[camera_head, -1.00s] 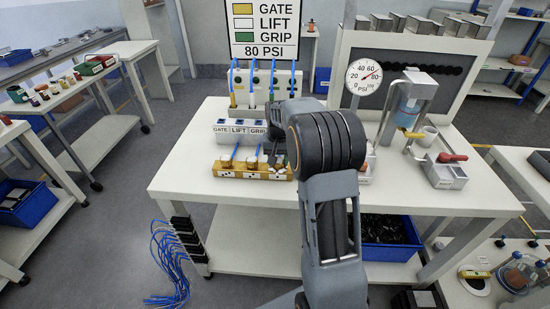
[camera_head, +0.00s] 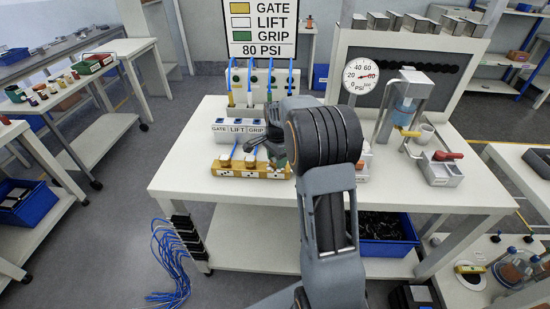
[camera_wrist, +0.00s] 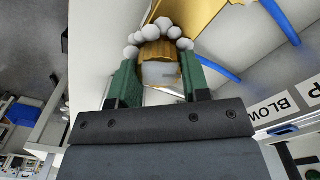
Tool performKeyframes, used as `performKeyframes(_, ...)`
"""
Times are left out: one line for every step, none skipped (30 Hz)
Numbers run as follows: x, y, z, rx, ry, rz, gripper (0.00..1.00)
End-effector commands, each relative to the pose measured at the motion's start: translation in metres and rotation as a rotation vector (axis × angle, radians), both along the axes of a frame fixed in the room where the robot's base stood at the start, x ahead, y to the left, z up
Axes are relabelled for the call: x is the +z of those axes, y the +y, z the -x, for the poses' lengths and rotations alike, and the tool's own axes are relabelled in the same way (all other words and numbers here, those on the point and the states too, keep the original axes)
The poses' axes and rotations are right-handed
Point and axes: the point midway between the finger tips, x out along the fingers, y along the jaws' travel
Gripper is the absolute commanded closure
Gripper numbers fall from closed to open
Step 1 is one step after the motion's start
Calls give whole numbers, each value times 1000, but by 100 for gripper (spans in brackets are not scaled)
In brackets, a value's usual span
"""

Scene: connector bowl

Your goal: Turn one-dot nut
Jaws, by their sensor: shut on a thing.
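The gold manifold block (camera_head: 236,171) lies at the front of the bench, with white dot marks on its front too small to count. My gripper (camera_head: 268,150) is at the block's right end and hides what is there. In the wrist view my gripper (camera_wrist: 160,78) has its green fingers on both sides of a ribbed brass nut (camera_wrist: 158,50), shut on it. White foam-like balls (camera_wrist: 168,28) ring the nut's far side. Its dot mark is not visible.
The labelled box (camera_head: 238,127) reading GATE, LIFT, GRIP stands just behind the block. A dial gauge (camera_head: 362,76) and a clear-cup unit (camera_head: 406,95) stand to the right. A small red-levered box (camera_head: 441,170) sits at the right. The bench front left is clear.

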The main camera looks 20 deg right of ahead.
Motion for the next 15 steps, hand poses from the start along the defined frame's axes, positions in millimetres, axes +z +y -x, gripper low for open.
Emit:
performKeyframes(0,4,-1,-38,-1,-6,81)
performKeyframes(0,4,-1,-64,-1,-6,81)
performKeyframes(0,4,-1,-98,-1,-6,80)
performKeyframes(0,4,-1,-123,-2,-6,81)
performKeyframes(0,4,-1,-147,-2,-6,81)
performKeyframes(0,4,-1,-178,-1,-6,81)
performKeyframes(0,4,-1,-201,-2,-6,81)
performKeyframes(0,4,-1,-222,-3,-5,80)
performKeyframes(0,4,-1,-249,-3,-5,80)
performKeyframes(0,4,-1,-269,-3,-5,80)
performKeyframes(0,4,-2,-288,-3,-5,80)
performKeyframes(0,4,-2,-310,-3,-5,80)
performKeyframes(0,4,-2,-327,-3,-5,80)
performKeyframes(0,4,-2,-342,-4,-5,80)
performKeyframes(0,4,-2,-360,-4,-5,80)
